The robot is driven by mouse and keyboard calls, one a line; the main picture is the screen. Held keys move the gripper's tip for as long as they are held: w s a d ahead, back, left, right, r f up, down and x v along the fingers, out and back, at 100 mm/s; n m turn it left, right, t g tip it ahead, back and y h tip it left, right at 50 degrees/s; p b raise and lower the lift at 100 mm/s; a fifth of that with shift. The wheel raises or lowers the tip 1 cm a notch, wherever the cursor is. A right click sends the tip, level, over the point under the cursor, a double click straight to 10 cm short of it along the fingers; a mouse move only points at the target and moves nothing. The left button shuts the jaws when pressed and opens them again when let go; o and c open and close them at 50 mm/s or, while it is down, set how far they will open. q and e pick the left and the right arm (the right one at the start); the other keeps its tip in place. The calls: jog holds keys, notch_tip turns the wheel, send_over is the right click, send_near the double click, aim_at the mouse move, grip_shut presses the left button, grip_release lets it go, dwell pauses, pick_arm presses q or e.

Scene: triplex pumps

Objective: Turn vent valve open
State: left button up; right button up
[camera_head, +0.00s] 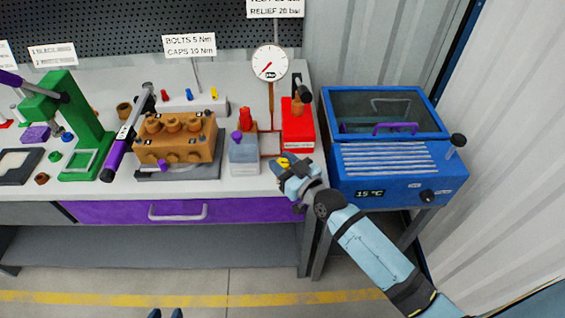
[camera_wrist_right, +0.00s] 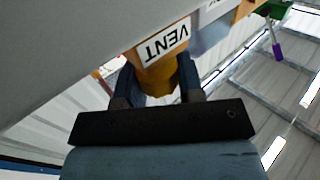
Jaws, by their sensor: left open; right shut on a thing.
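The vent valve (camera_wrist_right: 158,78) is a yellow-orange knob under a white VENT label (camera_wrist_right: 162,42) in the right wrist view. My right gripper (camera_wrist_right: 160,90) has one dark finger on each side of the knob and is shut on it. In the head view the right gripper (camera_head: 285,170) is at the bench's front edge, below the red pump unit, with a bit of yellow showing at its tips. It hides most of the valve there.
A red hand pump (camera_head: 298,135) and pressure gauge (camera_head: 269,63) stand behind the right gripper. A grey block (camera_head: 243,155) and orange pump body (camera_head: 175,145) are to the left. A blue heated box (camera_head: 390,165) stands close on the right. The floor in front is clear.

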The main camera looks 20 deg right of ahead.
jog(key=shift+n+y+b, duration=0.4)
jog(key=shift+b, duration=0.2)
jog(key=shift+g+y, duration=0.3)
jog(key=shift+g, duration=0.1)
jog(key=shift+b, duration=0.35)
jog(key=shift+r+n+y, duration=0.1)
jog(key=shift+n+y, duration=0.2)
jog(key=o, duration=0.9)
jog(key=v, duration=1.3)
jog(key=shift+s+d+r, duration=0.1)
jog(key=shift+s+d, duration=0.15)
jog(key=shift+s, duration=0.1)
